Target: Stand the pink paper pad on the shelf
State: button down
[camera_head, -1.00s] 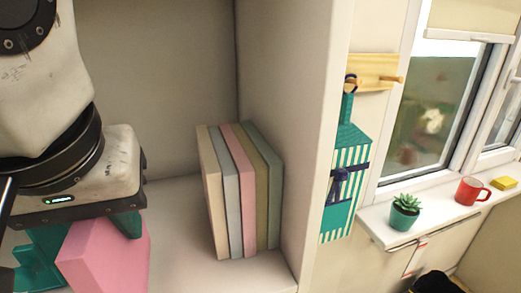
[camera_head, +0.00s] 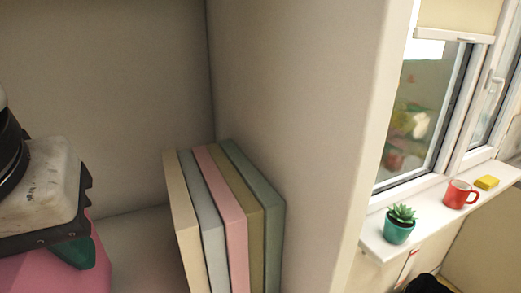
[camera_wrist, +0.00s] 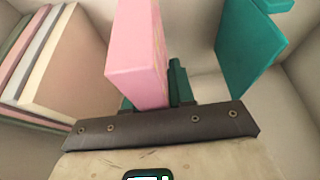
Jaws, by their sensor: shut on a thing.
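The pink paper pad (camera_head: 62,272) is at the lower left of the head view, partly cut off by the frame. It also shows in the wrist view (camera_wrist: 140,62), sticking out from my gripper (camera_wrist: 155,98). The jaws, with short teal fingers, are shut on its near end. My gripper also shows in the head view (camera_head: 75,252), mostly hidden. The shelf (camera_head: 143,238) is a pale board inside a white cabinet. The held pad is to the left of a row of upright pads, apart from it.
Upright pads stand by the right wall: cream (camera_head: 182,212), light blue (camera_head: 202,215), pink (camera_head: 222,205), olive (camera_head: 240,205) and green (camera_head: 260,200). A teal object (camera_wrist: 250,48) stands on the other side in the wrist view. A plant and red mug sit on the windowsill outside.

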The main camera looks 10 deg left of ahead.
jog(key=shift+w+a+f+p, duration=0.1)
jog(key=shift+w+a+f, duration=0.1)
jog(key=shift+w+a, duration=0.3)
jog(key=shift+w+a+f+p, duration=0.15)
jog(key=shift+w+a+f, duration=0.1)
jog(key=shift+w, duration=0.5)
jog(key=shift+w+a+f+p, duration=0.1)
jog(key=shift+w+a+f, duration=0.1)
jog(key=shift+w+a, duration=0.3)
jog(key=shift+w+d, duration=0.1)
jog(key=shift+d, duration=0.05)
jog(key=c, duration=0.9)
grip_release()
